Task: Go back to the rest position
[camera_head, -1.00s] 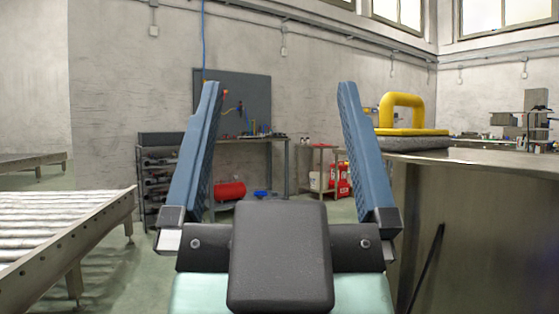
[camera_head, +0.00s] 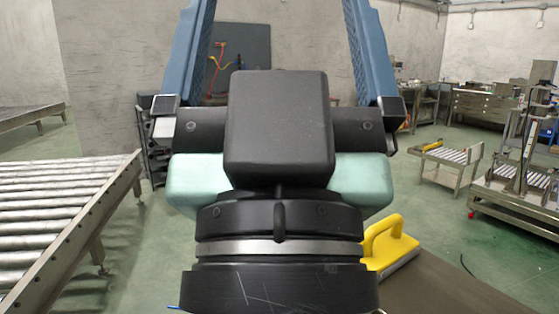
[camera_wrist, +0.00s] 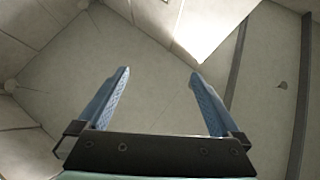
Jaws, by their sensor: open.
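My gripper (camera_head: 276,20) is raised in front of the head camera, with its blue fingers wide apart and nothing between them. The fingertips run past the top edge of the head view. In the wrist view my gripper (camera_wrist: 159,73) is also open and empty, and it faces bare ceiling and wall panels. My dark wrist and pale green hand body fill the middle of the head view and hide what lies behind them.
A yellow handled object (camera_head: 390,245) sits on a brown table (camera_head: 450,290) at lower right, partly behind my arm. A roller conveyor (camera_head: 60,210) stands at left. A metal cart (camera_head: 450,165) and workbenches are at right. Green floor shows between them.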

